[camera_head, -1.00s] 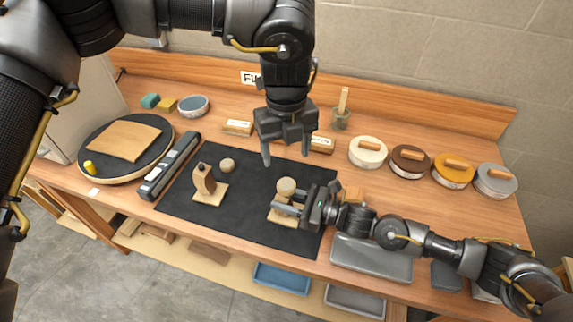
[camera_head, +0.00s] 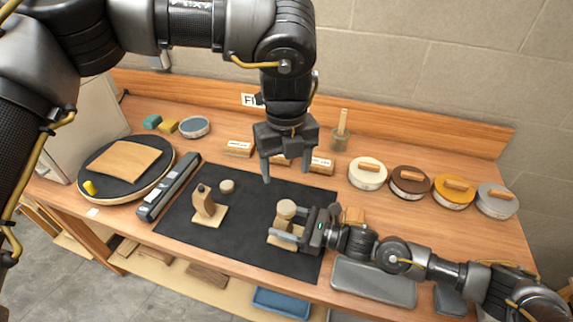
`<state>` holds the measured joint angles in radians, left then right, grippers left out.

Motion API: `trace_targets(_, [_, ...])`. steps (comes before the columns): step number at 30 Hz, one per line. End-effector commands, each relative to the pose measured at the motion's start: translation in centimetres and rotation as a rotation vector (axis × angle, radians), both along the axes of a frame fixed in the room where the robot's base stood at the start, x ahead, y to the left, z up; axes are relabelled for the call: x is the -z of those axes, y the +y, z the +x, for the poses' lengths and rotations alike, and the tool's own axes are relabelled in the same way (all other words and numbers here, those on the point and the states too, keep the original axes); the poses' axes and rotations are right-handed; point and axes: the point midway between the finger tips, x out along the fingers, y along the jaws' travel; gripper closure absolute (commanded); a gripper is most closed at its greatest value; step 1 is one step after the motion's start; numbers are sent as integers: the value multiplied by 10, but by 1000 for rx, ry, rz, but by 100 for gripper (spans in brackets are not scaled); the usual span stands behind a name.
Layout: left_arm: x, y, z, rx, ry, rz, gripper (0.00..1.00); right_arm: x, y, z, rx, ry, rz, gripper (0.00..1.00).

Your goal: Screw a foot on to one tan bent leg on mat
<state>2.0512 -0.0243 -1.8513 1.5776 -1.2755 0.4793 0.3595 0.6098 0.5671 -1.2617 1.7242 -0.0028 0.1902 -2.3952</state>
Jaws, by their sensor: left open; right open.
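Two tan bent legs on flat bases stand on the black mat (camera_head: 180,226). The left leg (camera_head: 205,204) has a dark spot at its top and no foot on it. A round tan foot (camera_head: 227,186) lies on the mat behind it. The right leg (camera_head: 280,236) has a round tan foot (camera_head: 287,207) at its top; whether it is screwed tight I cannot tell. My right gripper (camera_head: 290,235) is open at the right leg, its fingers partly covering the leg. My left gripper (camera_head: 286,172) is open and empty, pointing down above the mat's back edge.
A round turntable (camera_head: 165,160) bearing a tan sheet and a dark long tool (camera_head: 170,186) lie left of the mat. Labelled blocks (camera_head: 239,148) and a brush in a jar (camera_head: 341,132) stand behind. Several lidded tins (camera_head: 367,173) and a grey tray (camera_head: 374,281) are at right.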

Motion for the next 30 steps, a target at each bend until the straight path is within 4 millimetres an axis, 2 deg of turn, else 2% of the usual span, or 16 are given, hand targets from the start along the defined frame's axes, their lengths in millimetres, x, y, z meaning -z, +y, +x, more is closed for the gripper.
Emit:
trace_targets(5, [10, 0, 0, 0, 0, 0, 34, 4, -17, -5, 1, 1, -2, 38])
trace_targets(12, [29, 0, 0, 0, 0, 0, 34, 5, -60, -22, 2, 0, -2, 38])
trace_targets(18, [40, 0, 0, 0, 0, 0, 34, 4, -89, -32, 1, 1, -2, 38])
trace_targets(23, [43, 0, 0, 0, 0, 0, 34, 1, -99, -36, 0, -1, 0, 38])
trace_targets(30, [43, 0, 0, 0, 0, 0, 34, 0, -101, -37, 0, 0, 0, 38])
